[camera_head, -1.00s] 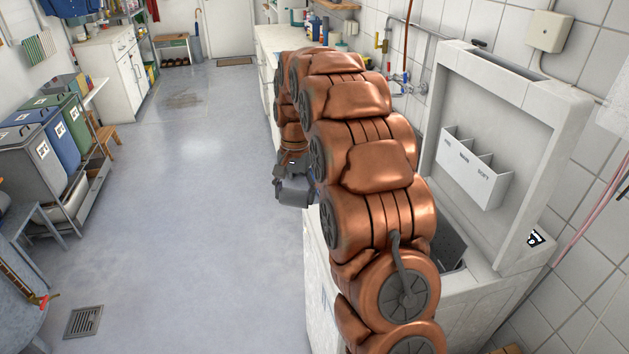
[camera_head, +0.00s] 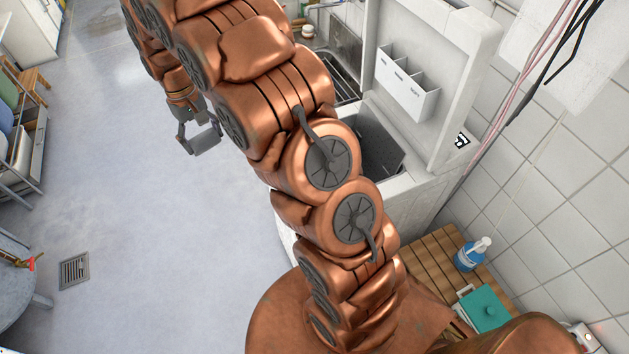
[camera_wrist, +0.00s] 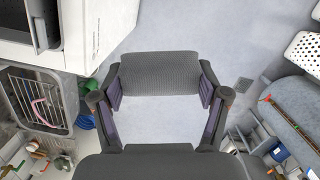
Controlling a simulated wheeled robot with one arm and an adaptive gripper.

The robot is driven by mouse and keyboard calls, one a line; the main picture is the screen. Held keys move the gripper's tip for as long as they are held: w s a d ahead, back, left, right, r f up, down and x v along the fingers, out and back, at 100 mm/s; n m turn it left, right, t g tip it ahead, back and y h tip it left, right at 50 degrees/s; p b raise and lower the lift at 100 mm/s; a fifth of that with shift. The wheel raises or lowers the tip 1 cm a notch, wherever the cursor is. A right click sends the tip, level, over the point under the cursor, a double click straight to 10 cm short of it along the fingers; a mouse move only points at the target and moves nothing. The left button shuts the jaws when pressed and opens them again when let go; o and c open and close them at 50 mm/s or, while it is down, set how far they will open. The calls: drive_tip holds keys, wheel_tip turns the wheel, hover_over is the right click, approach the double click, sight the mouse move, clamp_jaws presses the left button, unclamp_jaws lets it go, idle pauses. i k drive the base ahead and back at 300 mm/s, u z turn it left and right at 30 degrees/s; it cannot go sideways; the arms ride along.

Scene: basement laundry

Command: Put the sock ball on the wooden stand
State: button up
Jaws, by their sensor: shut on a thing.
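My gripper (camera_head: 200,137) hangs at the end of my arm over the floor, left of the sink. In the wrist view, my gripper (camera_wrist: 160,92) has its two fingers apart with a grey, knit-textured block (camera_wrist: 160,72) held between their tips. This looks like the sock ball, and it shows small and grey in the head view (camera_head: 206,143). A slatted wooden surface (camera_head: 430,262) is at the lower right beside my base. A wooden stool (camera_head: 36,80) is at the far left. I cannot tell which is the wooden stand.
A blue bottle (camera_head: 468,255) and a teal box (camera_head: 484,308) stand on the slatted wood. The white sink (camera_head: 410,190) is right of my arm. A grey round table (camera_head: 15,285) is at the left edge. The floor (camera_head: 150,230) between is clear, with a drain grate (camera_head: 74,270).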

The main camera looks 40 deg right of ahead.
sight(425, 265)
drive_tip(key=z, duration=0.95)
drive_tip(key=k, duration=1.1)
drive_tip(key=z, duration=0.15)
